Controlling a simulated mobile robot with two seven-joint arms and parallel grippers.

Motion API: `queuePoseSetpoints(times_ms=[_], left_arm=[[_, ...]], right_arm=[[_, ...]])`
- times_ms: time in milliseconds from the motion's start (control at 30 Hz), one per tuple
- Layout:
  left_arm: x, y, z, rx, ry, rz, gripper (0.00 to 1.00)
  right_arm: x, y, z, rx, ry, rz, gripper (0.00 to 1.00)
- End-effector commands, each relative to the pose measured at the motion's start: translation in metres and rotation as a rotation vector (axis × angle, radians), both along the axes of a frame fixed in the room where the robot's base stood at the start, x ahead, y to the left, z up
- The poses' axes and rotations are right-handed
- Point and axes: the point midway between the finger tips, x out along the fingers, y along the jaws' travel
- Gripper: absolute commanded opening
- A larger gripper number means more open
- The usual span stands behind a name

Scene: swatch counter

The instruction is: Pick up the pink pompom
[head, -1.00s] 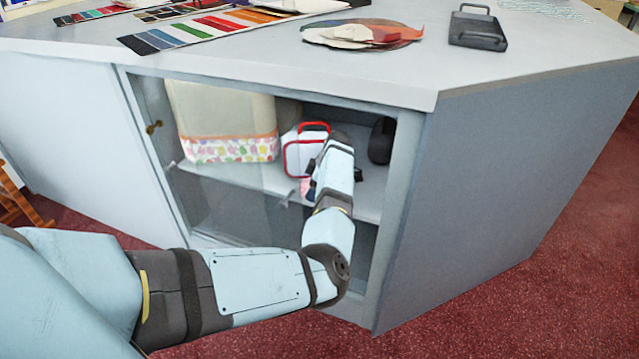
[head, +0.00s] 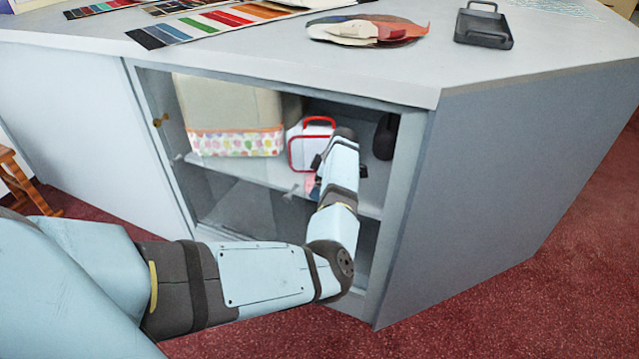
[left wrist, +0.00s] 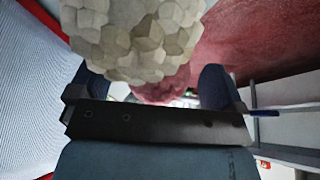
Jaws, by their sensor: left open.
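In the left wrist view, a pink, fuzzy-looking mass (left wrist: 165,87), which looks like the pompom, shows between my fingers. A cream, faceted ball (left wrist: 140,35) covers part of it. My left gripper (left wrist: 152,82) is open, with one dark finger on each side; I cannot tell whether either touches the pink mass. In the head view, my left arm reaches into the open cabinet, and its wrist hides most of the gripper. A small pink patch (head: 311,185) shows beside the wrist at the shelf's front edge. My right gripper is not in view.
A white box with red trim (head: 299,153) stands on the shelf just left of my wrist. A cream bin with a patterned base (head: 235,142) is further left. A dark round object (head: 385,137) is at right. The cabinet's right post (head: 405,190) is close to my arm.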

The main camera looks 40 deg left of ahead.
Motion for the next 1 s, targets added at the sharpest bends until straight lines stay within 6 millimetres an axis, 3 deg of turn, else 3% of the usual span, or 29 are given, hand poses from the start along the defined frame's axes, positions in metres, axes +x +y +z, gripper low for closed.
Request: queuePoseSetpoints(times_ms=[500, 700, 1000], left_arm=[[0.017, -0.033, 0.093, 0.000, -0.001, 0.000, 0.96], [0.019, -0.039, 0.106, 0.000, 0.000, -0.001, 0.96], [0.020, -0.040, 0.107, 0.000, -0.001, 0.000, 0.96]], right_arm=[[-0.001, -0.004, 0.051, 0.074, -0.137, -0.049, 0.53], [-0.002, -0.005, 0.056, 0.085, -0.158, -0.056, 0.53], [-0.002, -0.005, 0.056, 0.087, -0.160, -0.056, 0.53]])
